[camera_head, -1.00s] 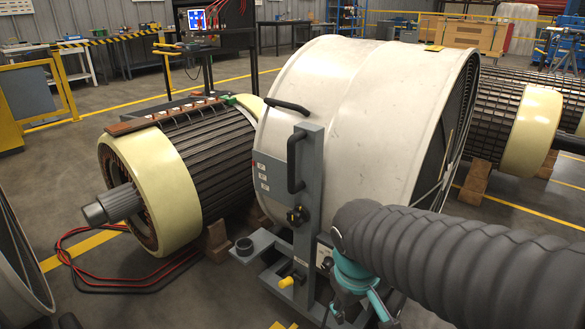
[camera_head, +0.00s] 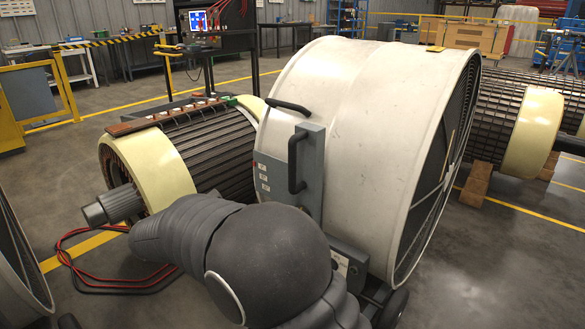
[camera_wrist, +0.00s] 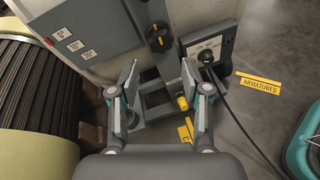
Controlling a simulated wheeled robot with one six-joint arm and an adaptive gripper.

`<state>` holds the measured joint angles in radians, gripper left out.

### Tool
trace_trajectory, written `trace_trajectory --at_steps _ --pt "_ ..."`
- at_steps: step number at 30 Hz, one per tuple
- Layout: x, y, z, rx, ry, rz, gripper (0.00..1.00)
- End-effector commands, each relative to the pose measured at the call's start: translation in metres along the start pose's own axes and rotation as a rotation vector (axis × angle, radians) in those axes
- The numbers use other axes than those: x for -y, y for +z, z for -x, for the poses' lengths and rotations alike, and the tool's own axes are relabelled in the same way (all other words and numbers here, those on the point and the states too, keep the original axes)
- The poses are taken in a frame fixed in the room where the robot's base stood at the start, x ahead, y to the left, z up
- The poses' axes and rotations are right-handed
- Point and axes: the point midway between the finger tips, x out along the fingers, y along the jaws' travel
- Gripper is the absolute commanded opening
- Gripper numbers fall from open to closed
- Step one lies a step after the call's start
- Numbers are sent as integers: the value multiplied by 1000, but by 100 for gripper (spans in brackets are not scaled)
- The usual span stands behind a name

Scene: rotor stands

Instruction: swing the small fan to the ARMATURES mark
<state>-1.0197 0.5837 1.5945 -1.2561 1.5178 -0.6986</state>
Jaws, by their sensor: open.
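The drum fan (camera_head: 345,130), with a white shell and a dark grille on its right side, stands in the middle of the head view. A grey panel with black handles (camera_head: 296,163) is on its front. In the wrist view my gripper (camera_wrist: 159,75) is open and empty above the fan's grey stand (camera_wrist: 155,112). A yellow knob (camera_wrist: 182,103) on the stand shows between the fingers, nearer the right one; contact cannot be told. The yellow ARMATURES mark (camera_wrist: 259,84) lies on the floor to the right. In the head view my arm hides the gripper and lower stand.
A wound armature (camera_head: 190,145) lies close on the left, with red and black cables (camera_head: 75,262) on the floor. More armatures (camera_head: 530,133) lie at right. In the wrist view a black cable (camera_wrist: 238,120) and teal object (camera_wrist: 303,145) are at right; a partly hidden yellow plate (camera_wrist: 186,131) is below.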

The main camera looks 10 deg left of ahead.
Motion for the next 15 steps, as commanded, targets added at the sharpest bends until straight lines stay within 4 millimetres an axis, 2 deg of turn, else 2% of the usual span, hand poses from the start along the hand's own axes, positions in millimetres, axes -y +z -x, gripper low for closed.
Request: trace_trajectory --at_steps 1,3,6,11,15 --pt "-14 18 2 62 22 28 47" --pt "-28 47 8 147 45 66 47" --pt "-37 75 15 250 47 142 47" --pt "-32 84 17 294 14 236 47" --pt "-33 86 8 293 10 252 47"
